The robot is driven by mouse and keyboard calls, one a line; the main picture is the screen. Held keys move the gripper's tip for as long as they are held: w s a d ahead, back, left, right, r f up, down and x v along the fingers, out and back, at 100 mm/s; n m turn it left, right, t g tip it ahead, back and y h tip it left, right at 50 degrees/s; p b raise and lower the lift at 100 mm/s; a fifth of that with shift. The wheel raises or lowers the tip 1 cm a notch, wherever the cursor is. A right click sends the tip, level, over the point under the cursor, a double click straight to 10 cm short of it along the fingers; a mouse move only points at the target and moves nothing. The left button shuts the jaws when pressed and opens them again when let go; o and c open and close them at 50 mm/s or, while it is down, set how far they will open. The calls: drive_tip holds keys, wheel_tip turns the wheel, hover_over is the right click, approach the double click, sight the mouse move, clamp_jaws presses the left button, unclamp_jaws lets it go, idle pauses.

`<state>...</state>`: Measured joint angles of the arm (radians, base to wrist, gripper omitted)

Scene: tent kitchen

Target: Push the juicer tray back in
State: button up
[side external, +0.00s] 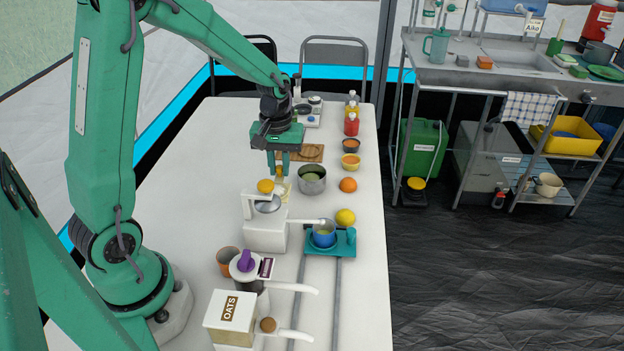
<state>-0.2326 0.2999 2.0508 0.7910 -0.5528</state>
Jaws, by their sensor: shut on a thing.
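The juicer (265,232) is a white machine with a yellow-orange knob on top, standing mid-table. A teal tray (346,250) sticks out to its right, with a blue cup (324,238) standing on it under the white spout. Two grey strips run along the table from beneath the tray toward the camera. My gripper (279,174) is behind the juicer, low over the table and apart from the tray. It is shut on a small yellow-tan thing (279,171), mostly hidden by the fingers.
A metal pot (312,180) stands just right of my gripper. An orange (348,185) and a lemon (345,217) lie near the right edge. A purple-topped machine (247,267), a brown cup (228,260) and an oats box (231,315) stand in front. The table's left side is clear.

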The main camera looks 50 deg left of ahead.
drive_tip(key=shift+s+d, duration=2.65)
drive_tip(key=shift+d, duration=0.05)
drive_tip(key=o, duration=0.8)
drive_tip(key=shift+r, duration=0.2)
wheel_tip(320, 180, up, 7)
drive_tip(key=shift+f, duration=0.2)
drive_tip(key=shift+s+r, duration=0.1)
drive_tip(key=shift+r, duration=0.05)
